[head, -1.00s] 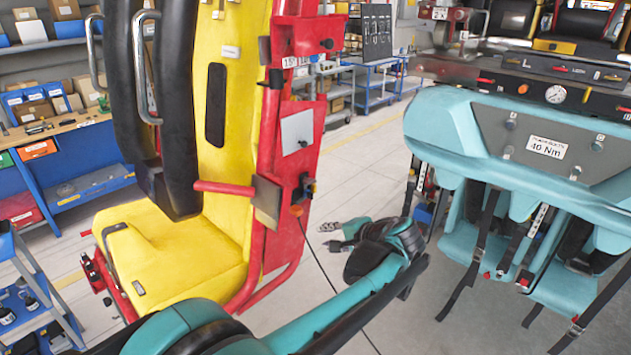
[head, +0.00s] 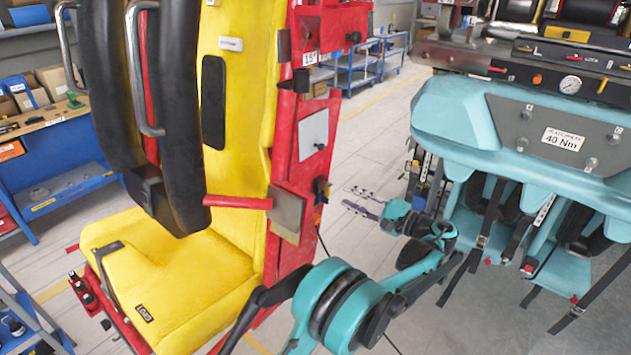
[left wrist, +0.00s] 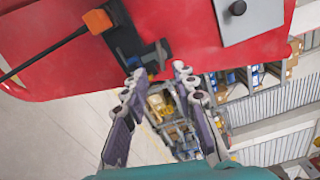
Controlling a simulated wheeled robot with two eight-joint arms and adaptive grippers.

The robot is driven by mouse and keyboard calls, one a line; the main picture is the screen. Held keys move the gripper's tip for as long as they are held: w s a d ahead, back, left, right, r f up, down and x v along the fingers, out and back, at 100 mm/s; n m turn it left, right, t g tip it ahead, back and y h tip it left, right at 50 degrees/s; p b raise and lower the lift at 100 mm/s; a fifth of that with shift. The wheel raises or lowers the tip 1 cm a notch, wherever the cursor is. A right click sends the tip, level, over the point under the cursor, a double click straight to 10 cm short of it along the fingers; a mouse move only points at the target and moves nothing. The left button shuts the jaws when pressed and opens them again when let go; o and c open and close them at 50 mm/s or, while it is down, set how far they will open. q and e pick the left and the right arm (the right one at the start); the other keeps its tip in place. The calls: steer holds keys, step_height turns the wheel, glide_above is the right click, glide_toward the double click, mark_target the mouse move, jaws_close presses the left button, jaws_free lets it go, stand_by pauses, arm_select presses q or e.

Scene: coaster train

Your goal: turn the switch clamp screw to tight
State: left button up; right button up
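A small black switch with its clamp (head: 321,187) is mounted on the side of the red seat frame, and an orange part (head: 317,215) sits just below it. In the left wrist view the black clamp (left wrist: 133,38) is near the top, with the orange part (left wrist: 97,21) and a cable to its left. The clamp screw itself is too small to tell apart. My left gripper (head: 348,198) is open and empty, to the right of the switch in the head view. In the left wrist view its two fingertips (left wrist: 160,76) are spread just below the clamp; contact cannot be told. My right gripper is not in view.
A yellow seat (head: 165,255) with black shoulder restraints fills the left. A grey plate (head: 313,134) is on the red frame above the switch. A teal seat unit (head: 470,120) with hanging straps stands on the right. Open floor lies between them.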

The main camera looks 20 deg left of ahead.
mark_target(324, 185)
arm_select(q)
steer(key=b+x, duration=0.1)
steer(key=x, duration=0.6)
steer(key=shift+w+a, duration=0.15)
steer(key=shift+a, duration=0.1)
jaws_close()
